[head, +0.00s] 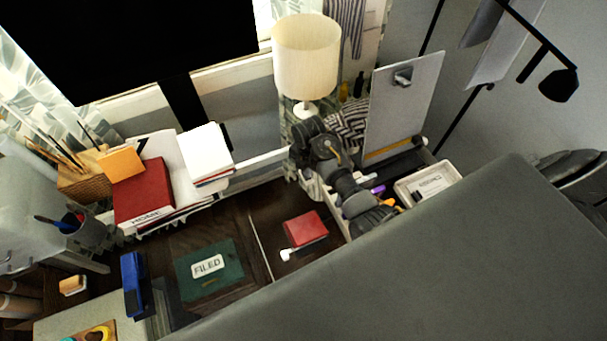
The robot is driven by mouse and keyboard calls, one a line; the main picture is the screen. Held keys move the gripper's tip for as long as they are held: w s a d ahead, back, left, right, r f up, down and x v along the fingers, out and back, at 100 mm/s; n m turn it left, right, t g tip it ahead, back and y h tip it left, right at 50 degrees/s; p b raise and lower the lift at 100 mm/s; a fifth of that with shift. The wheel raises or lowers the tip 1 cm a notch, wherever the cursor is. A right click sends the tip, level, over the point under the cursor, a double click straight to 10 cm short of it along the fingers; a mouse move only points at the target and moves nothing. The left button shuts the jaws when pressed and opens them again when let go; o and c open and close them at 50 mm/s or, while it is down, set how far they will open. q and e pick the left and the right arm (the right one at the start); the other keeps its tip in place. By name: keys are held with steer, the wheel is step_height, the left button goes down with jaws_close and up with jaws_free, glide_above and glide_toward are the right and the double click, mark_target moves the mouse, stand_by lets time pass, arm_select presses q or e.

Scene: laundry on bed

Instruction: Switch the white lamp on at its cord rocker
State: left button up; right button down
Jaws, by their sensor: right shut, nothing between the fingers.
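The white lamp has a cream drum shade (306,58) and a small white base (306,109). It stands upright at the back, right of the black screen. I cannot make out its cord rocker for certain. My right arm reaches up from the lower right, and my right gripper (303,138) is by the front of the lamp base. The gripper is shut and empty. Its fingertips are small and dark, and I cannot tell whether they touch anything. My left gripper is not in view.
A clipboard (402,105) stands right of my arm, above a white tray (452,179). Red books (144,192) are left. A large grey surface fills the lower right.

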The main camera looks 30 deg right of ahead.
steer(key=shift+f+b, duration=0.45)
steer(key=shift+f, duration=0.6)
stand_by(0.4)
steer(key=shift+s+r, duration=0.1)
step_height(320, 180, up, 3)
steer(key=p, duration=0.2)
steer(key=shift+f+p, duration=0.2)
steer(key=shift+p, duration=0.15)
steer(key=shift+r+b, duration=0.15)
steer(key=shift+b, duration=0.15)
steer(key=shift+r, duration=2)
